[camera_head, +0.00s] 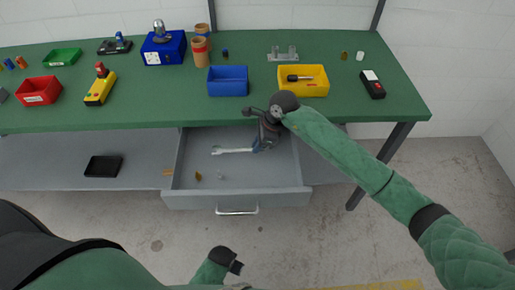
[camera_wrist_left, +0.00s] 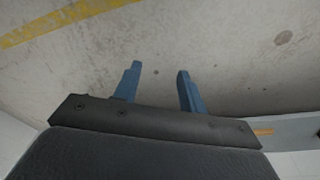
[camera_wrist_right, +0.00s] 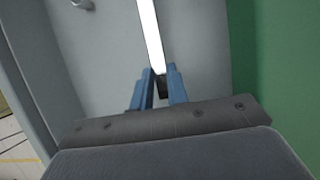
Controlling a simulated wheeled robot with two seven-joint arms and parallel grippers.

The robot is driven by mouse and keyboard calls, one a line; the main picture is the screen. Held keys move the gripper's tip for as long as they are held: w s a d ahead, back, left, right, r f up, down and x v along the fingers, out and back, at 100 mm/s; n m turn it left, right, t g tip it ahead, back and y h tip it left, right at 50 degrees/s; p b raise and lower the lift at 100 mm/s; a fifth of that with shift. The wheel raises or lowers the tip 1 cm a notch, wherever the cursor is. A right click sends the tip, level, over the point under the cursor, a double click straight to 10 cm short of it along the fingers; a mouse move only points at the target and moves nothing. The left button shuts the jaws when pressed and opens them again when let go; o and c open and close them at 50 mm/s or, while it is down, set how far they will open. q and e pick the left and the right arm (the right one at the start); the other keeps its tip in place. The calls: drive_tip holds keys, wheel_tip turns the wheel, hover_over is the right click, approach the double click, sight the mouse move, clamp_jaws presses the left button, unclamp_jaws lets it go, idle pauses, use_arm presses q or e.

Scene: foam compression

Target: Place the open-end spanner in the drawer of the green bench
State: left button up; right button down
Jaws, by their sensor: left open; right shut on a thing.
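The open-end spanner (camera_head: 232,150) is a light metal bar in or over the open drawer (camera_head: 240,183) of the green bench (camera_head: 150,117). My right gripper (camera_head: 259,146) is shut on one end of the spanner, inside the drawer's outline in the head view. In the right wrist view the spanner (camera_wrist_right: 150,35) runs away from between the blue fingers (camera_wrist_right: 160,82). I cannot tell whether it touches the drawer floor. My left gripper (camera_head: 236,267) is open and empty, low in front of the bench; its fingers show over bare floor in the left wrist view (camera_wrist_left: 158,85).
The drawer also holds a small brass piece (camera_head: 198,176) and a small pale piece (camera_head: 220,177). A black tray (camera_head: 103,166) lies on the lower shelf. A blue bin (camera_head: 228,88) and a yellow bin (camera_head: 315,88) stand on the bench above the drawer. The floor in front is clear.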

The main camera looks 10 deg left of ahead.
wheel_tip(320, 180, down, 3)
drive_tip(key=shift+r+p, duration=0.1)
drive_tip(key=shift+p, duration=0.65)
use_arm(q)
drive_tip(key=f, duration=0.1)
drive_tip(key=s+f, duration=0.1)
drive_tip(key=f, duration=0.1)
drive_tip(key=a+f, duration=0.1)
drive_tip(key=f, duration=0.1)
drive_tip(key=shift+s+f, duration=0.2)
drive_tip(key=shift+s, duration=0.05)
use_arm(e)
drive_tip(key=shift+f, duration=0.25)
drive_tip(key=c, duration=1.4)
unclamp_jaws()
use_arm(q)
drive_tip(key=shift+w+d+r, duration=0.1)
drive_tip(key=shift+r, duration=0.15)
use_arm(e)
drive_tip(key=shift+o, duration=0.2)
